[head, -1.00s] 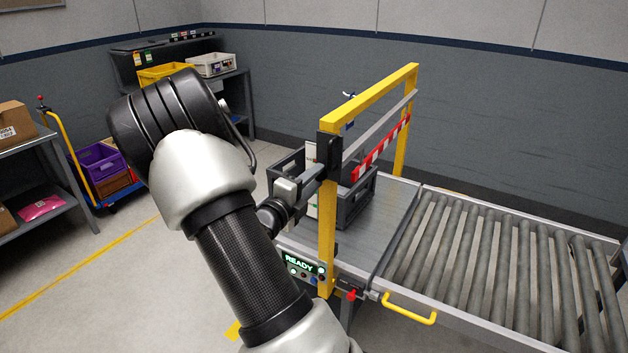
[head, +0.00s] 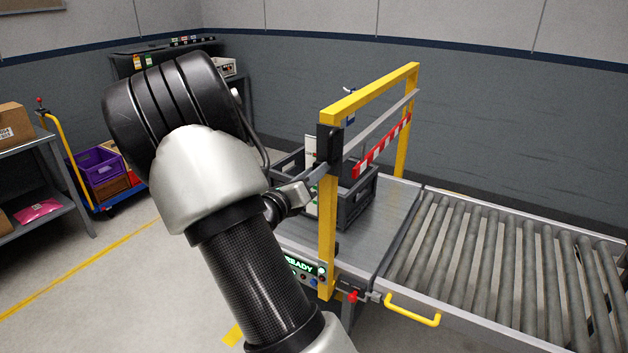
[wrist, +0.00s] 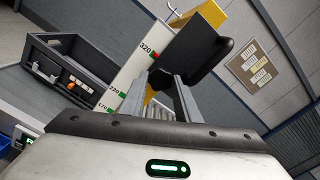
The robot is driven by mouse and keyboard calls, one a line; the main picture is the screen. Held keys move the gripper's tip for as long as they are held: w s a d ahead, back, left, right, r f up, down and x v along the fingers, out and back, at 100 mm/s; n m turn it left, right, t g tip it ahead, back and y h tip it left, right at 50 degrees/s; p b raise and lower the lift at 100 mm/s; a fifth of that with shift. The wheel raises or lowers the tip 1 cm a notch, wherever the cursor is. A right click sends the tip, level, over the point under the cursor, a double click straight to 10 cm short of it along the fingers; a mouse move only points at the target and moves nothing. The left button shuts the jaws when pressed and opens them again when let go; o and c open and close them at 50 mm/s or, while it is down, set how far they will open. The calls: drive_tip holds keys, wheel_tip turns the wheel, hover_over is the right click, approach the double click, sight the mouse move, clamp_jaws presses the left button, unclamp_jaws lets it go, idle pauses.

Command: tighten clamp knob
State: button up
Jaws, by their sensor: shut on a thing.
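In the head view my gripper (head: 322,172) reaches the front yellow post of the gate from the left. The black clamp body (head: 329,143) sits on that post there. Its knob is hard to make out in the head view. A white scale (wrist: 139,70) with green and red marks, reading 320, 220 and 170, stands behind my fingers.
The yellow gate frame (head: 372,92) spans the conveyor, with a grey bar and a red-and-white strip. A grey tote (head: 357,200) stands under it. Rollers (head: 500,255) run to the right. A green READY panel (head: 303,266) is below my wrist. A yellow handle (head: 411,310) juts forward.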

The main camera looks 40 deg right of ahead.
drive_tip(key=m+b, duration=1.2)
drive_tip(key=b, duration=0.1)
drive_tip(key=shift+f+b, duration=0.2)
drive_tip(key=shift+b, duration=0.15)
drive_tip(key=shift+r, duration=0.15)
drive_tip(key=o, duration=1)
drive_tip(key=shift+o, duration=0.2)
drive_tip(key=shift+a, duration=0.1)
drive_tip(key=p+v, duration=0.1)
drive_tip(key=v, duration=1.6)
drive_tip(key=shift+a, duration=0.15)
